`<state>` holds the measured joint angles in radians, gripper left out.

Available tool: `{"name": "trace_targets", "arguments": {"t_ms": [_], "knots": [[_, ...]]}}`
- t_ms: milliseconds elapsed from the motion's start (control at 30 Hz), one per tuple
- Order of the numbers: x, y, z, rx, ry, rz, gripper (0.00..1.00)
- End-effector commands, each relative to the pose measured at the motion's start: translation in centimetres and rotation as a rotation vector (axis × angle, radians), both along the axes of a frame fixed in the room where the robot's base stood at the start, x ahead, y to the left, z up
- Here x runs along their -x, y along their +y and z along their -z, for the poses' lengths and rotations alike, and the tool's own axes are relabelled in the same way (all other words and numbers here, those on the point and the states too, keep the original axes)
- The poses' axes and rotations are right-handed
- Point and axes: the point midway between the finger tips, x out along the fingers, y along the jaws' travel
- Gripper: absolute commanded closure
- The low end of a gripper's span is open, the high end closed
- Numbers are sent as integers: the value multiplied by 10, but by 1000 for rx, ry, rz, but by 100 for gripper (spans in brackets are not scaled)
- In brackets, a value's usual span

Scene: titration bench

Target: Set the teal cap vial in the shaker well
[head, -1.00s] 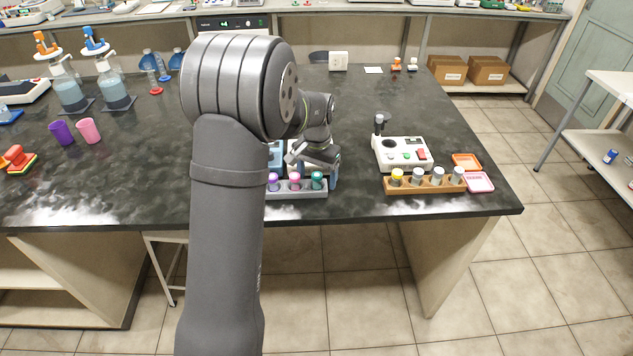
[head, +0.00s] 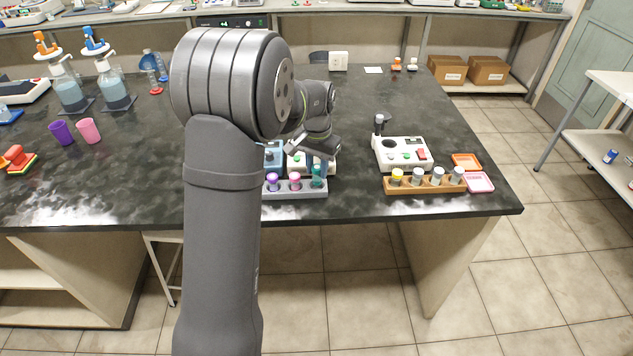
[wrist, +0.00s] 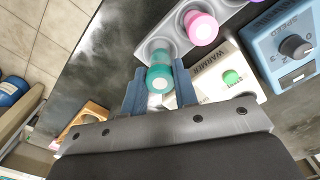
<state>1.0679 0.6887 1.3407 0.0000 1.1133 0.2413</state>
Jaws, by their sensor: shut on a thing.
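The teal cap vial (wrist: 159,72) is between the two blue fingers of my gripper (wrist: 160,82) in the wrist view, and the fingers are shut on it. In the head view the teal cap vial (head: 317,172) is at the right end of the grey rack (head: 296,194), partly hidden by my gripper (head: 320,158). It looks slightly raised, but I cannot tell whether its base is clear of the slot. A blue device with a speed knob (wrist: 290,45) stands beside a white warmer (wrist: 212,82). I cannot make out the shaker well.
A pink cap vial (wrist: 201,28) and a purple cap vial (head: 272,182) stand in the grey rack. To the right are a wooden rack (head: 425,187) of several vials, a white device (head: 402,153) with a dark round opening, and orange and pink trays (head: 480,182). Bench between racks is clear.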

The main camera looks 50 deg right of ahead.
Motion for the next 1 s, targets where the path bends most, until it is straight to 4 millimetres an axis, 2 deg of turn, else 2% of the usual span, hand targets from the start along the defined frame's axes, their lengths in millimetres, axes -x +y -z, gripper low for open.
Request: {"name": "trace_targets", "arguments": {"t_ms": [533, 1000], "knots": [[0, 0, -44, 3, -2, 0, 88], [-5, -1, -48, 2, -1, -6, 88]]}}
